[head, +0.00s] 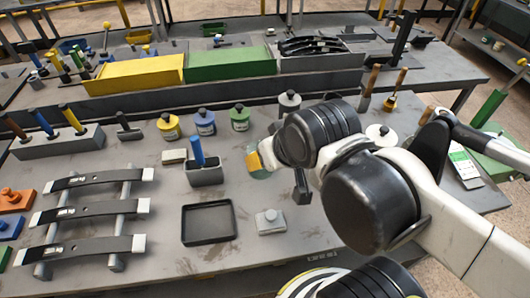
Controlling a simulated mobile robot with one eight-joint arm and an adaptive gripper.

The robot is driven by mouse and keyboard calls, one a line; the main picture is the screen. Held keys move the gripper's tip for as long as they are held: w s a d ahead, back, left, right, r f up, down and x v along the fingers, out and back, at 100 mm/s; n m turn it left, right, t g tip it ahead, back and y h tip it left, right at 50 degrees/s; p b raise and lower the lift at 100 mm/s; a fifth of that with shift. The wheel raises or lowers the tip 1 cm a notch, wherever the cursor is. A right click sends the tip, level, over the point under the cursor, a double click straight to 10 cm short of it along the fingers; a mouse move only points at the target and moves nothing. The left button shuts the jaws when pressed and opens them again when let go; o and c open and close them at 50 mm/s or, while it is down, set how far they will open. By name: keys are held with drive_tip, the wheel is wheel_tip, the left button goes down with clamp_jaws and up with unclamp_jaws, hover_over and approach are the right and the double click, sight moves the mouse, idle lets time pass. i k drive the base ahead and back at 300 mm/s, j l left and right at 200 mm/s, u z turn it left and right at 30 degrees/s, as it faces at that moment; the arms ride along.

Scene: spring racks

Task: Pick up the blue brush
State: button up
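A blue-handled tool (197,151), likely the blue brush, stands upright in a small grey holder (207,177) at the middle of the table. Its lower end is hidden inside the holder. Another blue-handled tool (42,121) leans in a long grey block at the left, between a brown-handled and a yellow-handled one. My arm reaches in from the right. A dark part of what seems to be my gripper (302,187) hangs to the right of the grey holder, apart from it. The fingers are mostly hidden by the arm, so their opening does not show.
A black tray (208,222) and a small grey block (270,221) lie in front of the holder. Lidded jars (205,122) stand behind it. A rack with curved leaf springs (90,216) fills the left. Yellow (135,74) and green (231,63) bins stand farther back.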

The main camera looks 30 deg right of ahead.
sight(51, 135)
drive_tip(key=l, duration=0.25)
drive_tip(key=i+j+u, duration=0.25)
drive_tip(key=j, duration=0.35)
drive_tip(key=i+j+u, duration=0.2)
drive_tip(key=j, duration=0.4)
drive_tip(key=i+j+u, duration=0.25)
drive_tip(key=j, duration=0.3)
drive_tip(key=i+j+u, duration=0.2)
drive_tip(key=j, duration=0.3)
drive_tip(key=i+j+u, duration=0.25)
drive_tip(key=j, duration=0.2)
drive_tip(key=i, duration=0.05)
